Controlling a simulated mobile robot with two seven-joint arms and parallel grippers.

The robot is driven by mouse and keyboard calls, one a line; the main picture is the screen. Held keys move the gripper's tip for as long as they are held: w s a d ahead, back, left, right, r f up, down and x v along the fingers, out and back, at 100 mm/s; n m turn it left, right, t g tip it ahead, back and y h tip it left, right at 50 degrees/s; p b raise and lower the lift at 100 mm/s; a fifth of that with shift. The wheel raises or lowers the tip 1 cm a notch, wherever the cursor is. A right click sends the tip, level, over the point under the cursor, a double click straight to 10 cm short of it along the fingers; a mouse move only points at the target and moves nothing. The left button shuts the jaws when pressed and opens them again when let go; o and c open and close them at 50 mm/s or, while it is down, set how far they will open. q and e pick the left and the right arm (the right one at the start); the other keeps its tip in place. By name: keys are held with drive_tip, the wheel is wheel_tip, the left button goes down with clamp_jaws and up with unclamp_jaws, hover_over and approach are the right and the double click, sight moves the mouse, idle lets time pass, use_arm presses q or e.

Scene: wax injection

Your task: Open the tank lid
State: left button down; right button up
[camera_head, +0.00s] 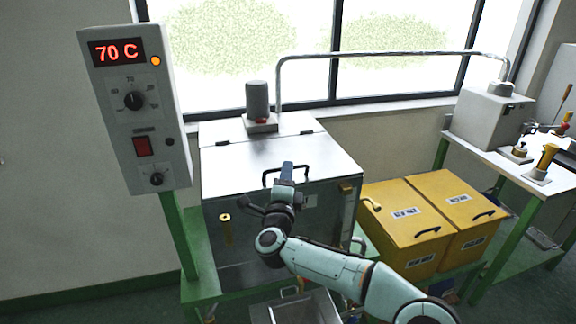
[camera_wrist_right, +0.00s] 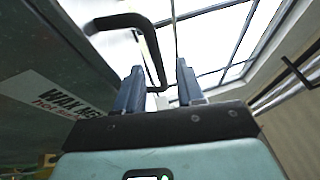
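The tank (camera_head: 222,190) is a grey metal box with a shiny flat lid (camera_head: 235,158), which lies shut on top. A black bar handle (camera_head: 270,176) sits at the lid's front edge; in the right wrist view the handle (camera_wrist_right: 150,45) is a black bent bar. My right gripper (camera_head: 287,172) is at the handle in the head view and hides part of it. In the right wrist view its two blue fingers (camera_wrist_right: 158,88) are apart, with one leg of the handle showing in the gap between them. I cannot tell whether they touch it. My left gripper is not in view.
A control box (camera_head: 136,110) reading 70 C stands left of the tank. A motor (camera_head: 258,100) sits behind the lid, by a curved pipe (camera_head: 390,55). Yellow bins (camera_head: 405,222) stand right of the tank. A white-topped bench (camera_head: 540,160) is farther right.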

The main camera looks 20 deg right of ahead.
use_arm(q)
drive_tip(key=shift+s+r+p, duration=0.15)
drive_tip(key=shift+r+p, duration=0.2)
use_arm(e)
drive_tip(key=shift+x, duration=1.55)
clamp_jaws()
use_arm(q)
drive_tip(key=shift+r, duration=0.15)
use_arm(e)
drive_tip(key=shift+r, duration=0.15)
